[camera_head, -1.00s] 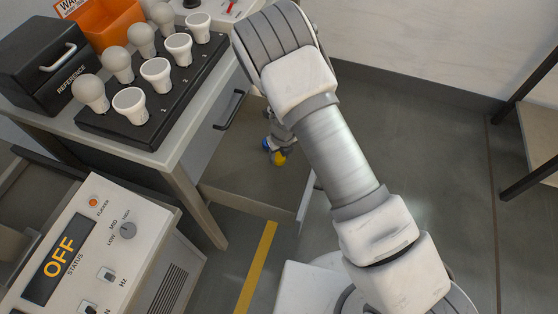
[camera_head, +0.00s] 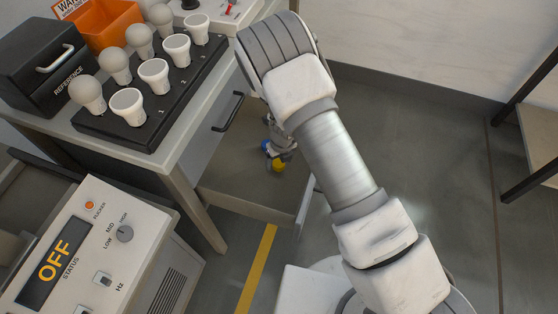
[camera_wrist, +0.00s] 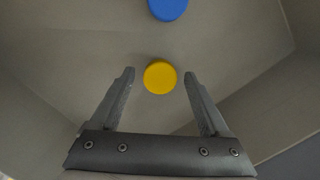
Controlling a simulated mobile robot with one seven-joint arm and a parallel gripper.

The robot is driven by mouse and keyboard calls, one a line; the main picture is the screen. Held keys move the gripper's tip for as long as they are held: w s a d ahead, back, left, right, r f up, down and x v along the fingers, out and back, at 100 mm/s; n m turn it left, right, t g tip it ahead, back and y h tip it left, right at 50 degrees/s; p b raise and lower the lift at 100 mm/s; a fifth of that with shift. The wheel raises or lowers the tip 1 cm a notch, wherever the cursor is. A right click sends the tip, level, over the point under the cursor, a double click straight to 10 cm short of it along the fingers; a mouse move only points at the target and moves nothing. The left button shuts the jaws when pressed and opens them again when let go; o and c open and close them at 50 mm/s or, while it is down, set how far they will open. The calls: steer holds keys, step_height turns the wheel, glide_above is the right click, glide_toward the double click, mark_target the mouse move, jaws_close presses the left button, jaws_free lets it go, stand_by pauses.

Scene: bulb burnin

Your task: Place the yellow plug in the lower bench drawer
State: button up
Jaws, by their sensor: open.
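The lower bench drawer (camera_head: 235,188) is pulled out under the bench, and its grey floor fills most of the wrist view (camera_wrist: 60,70). The yellow plug (camera_head: 278,166) is in the drawer. In the wrist view the yellow plug (camera_wrist: 160,77) is a round disc between the fingertips, with a gap on each side, and seems to lie on the drawer floor. My gripper (camera_wrist: 160,78) is open above it, pointing down into the drawer. In the head view my gripper (camera_head: 282,150) is small and partly hidden by my arm.
A blue plug (camera_wrist: 168,8) lies in the drawer close to the yellow one; it also shows in the head view (camera_head: 265,146). The upper drawer with its handle (camera_head: 229,112) is shut above. Bulbs in a black rack (camera_head: 165,110) stand on the bench.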

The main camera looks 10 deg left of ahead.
step_height(320, 180, up, 12)
steer(key=s+d+p, duration=0.1)
steer(key=p, duration=0.4)
steer(key=shift+s, duration=0.2)
steer(key=shift+r, duration=0.15)
step_height(320, 180, up, 14)
steer(key=n+y, duration=0.2)
steer(key=n, duration=0.4)
glide_above(281, 167)
steer(key=d, duration=0.3)
steer(key=s+d+r+n+t, duration=0.1)
steer(key=d+r+n, duration=0.25)
steer(key=r, duration=0.25)
steer(key=s+d+r+n, duration=0.1)
steer(key=d+r+n, duration=0.25)
steer(key=r, duration=0.25)
steer(key=s+d+r+n+t+h, duration=0.3)
steer(key=s+d+r+n, duration=0.9)
steer(key=s+d+n, duration=0.3)
steer(key=shift+s+d+r, duration=0.3)
steer(key=shift+s+d, duration=0.15)
steer(key=shift+s, duration=0.15)
